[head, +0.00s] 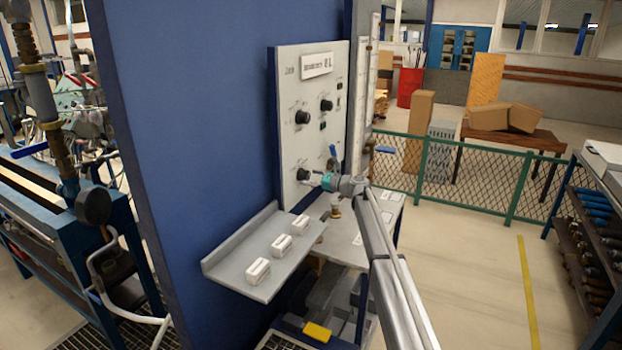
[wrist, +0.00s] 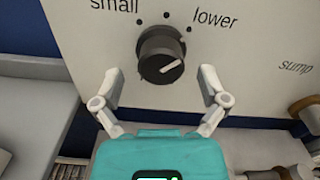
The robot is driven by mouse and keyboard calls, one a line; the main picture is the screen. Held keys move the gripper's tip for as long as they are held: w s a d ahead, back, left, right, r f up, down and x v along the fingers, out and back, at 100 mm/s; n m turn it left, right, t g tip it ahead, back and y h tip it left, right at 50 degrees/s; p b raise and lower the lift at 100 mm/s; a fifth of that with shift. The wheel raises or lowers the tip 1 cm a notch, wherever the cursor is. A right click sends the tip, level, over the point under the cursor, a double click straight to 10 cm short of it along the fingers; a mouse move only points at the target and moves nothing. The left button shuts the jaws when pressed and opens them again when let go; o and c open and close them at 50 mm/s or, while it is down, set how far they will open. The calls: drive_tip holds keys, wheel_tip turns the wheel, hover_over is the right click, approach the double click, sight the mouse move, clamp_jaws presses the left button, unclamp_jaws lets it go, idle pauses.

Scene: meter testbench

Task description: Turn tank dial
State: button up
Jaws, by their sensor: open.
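A black round dial (wrist: 160,52) sits on the light grey panel in the wrist view, with dots above it and the words "small" and "lower" beside it. Its white pointer mark aims right and slightly up. I cannot read the word "tank" by it. In the head view this looks like the lowest dial (head: 302,174). My gripper (wrist: 160,73) is open, one finger at each side below the dial, with gaps to it and nothing between them. In the head view my gripper (head: 317,179) is close in front of the panel, partly hiding what lies behind.
The panel (head: 290,80) carries two more black dials, one on the left (head: 302,117) and one on the right (head: 326,105). A blue-handled valve (head: 333,151) stands just above my gripper. A grey shelf (head: 235,255) with three white blocks is below left.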

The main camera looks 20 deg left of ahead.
drive_tip(key=shift+w+a, duration=0.1)
drive_tip(key=shift+a, duration=0.75)
